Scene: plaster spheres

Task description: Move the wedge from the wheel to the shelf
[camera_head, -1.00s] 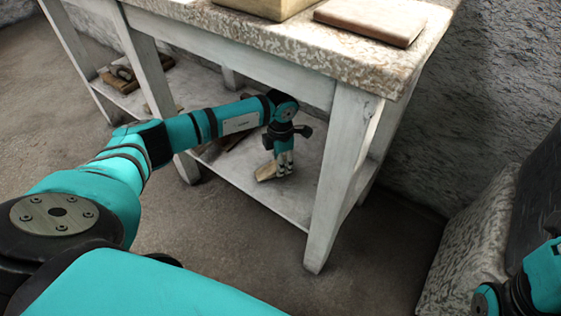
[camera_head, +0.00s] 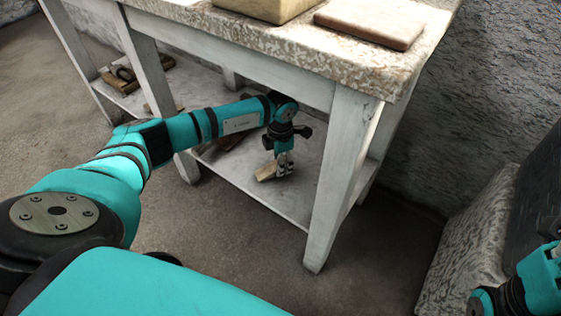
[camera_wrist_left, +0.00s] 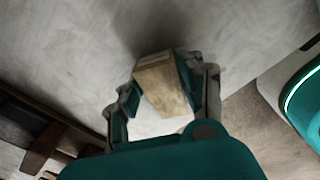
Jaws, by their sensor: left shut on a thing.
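The wedge (camera_head: 266,172) is a small pale wooden block. It is between the fingers of my left gripper (camera_head: 284,170), low at the lower shelf (camera_head: 300,200) of the table, between its legs. In the left wrist view the wedge (camera_wrist_left: 162,84) sits between the fingers of the left gripper (camera_wrist_left: 165,90), which is shut on it. The pale shelf surface (camera_wrist_left: 80,45) lies behind it; I cannot tell whether the wedge touches it. Part of my right arm shows at the lower right of the head view, but its fingers do not. I cannot make out a wheel.
The table's thick stone top (camera_head: 290,40) is above my left arm, and a front leg (camera_head: 340,180) stands right of the gripper. Wooden tools (camera_head: 130,75) lie on the shelf's left part. A brown slab (camera_head: 370,22) lies on top. A rough stone block (camera_head: 470,240) stands at right.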

